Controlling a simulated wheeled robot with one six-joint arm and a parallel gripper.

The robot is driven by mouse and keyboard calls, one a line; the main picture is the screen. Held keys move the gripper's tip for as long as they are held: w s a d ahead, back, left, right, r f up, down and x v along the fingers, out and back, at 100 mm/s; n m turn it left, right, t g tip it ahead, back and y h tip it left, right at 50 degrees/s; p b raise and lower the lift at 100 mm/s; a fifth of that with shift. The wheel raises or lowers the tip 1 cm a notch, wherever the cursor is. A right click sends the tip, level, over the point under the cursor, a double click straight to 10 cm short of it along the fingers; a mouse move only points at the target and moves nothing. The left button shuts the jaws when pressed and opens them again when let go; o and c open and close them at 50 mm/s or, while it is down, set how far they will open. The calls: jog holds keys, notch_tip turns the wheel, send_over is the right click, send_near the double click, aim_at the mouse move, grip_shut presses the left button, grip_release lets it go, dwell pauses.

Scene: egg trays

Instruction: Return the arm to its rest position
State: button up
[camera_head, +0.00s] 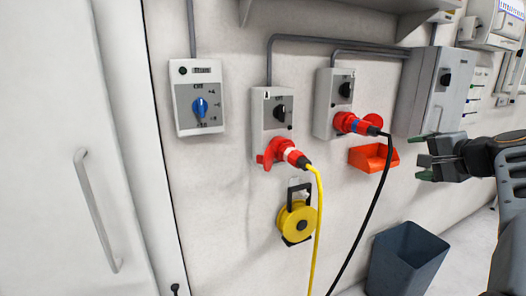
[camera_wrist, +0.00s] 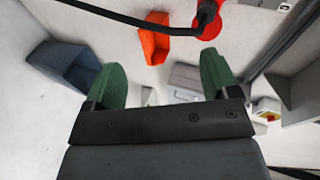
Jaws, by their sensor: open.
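My gripper (camera_head: 424,159) is at the right of the head view, with dark jaws and green fingertips pointing left. The fingers are apart with nothing between them. In the wrist view, the two green fingers (camera_wrist: 162,80) stand wide apart and empty. My dark arm reaches in from the right edge of the head view and bends down there. The gripper hangs in the air, to the right of the orange bin (camera_head: 364,158), and is not seen touching anything.
The wall carries a blue-knob switch box (camera_head: 199,110), two socket boxes (camera_head: 262,132) (camera_head: 324,112) with red plugs, and a grey cabinet (camera_head: 432,90). Yellow and black cables hang down. A yellow reel (camera_head: 285,222) hangs below. A blue-grey bin (camera_head: 405,262) stands on the floor.

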jog(key=s+a+f+n+g+h+p, duration=0.1)
jog(key=s+a+f+n+g+p, duration=0.3)
jog(key=f, duration=0.3)
jog(key=s+a+f+n+g+h+p, duration=0.1)
jog(key=s+a+f+g, duration=0.2)
jog(key=a+f, duration=0.35)
jog(key=s+a+f+n+g+h+p, duration=0.1)
jog(key=s+a+f+n+g+p, duration=0.1)
jog(key=s+a+n+p, duration=0.5)
jog(key=s+a+n, duration=0.1)
jog(key=s+a, duration=0.2)
jog(key=s, duration=0.1)
jog(key=shift+a+f+g+h, duration=0.25)
jog(key=shift+a+g+h, duration=0.05)
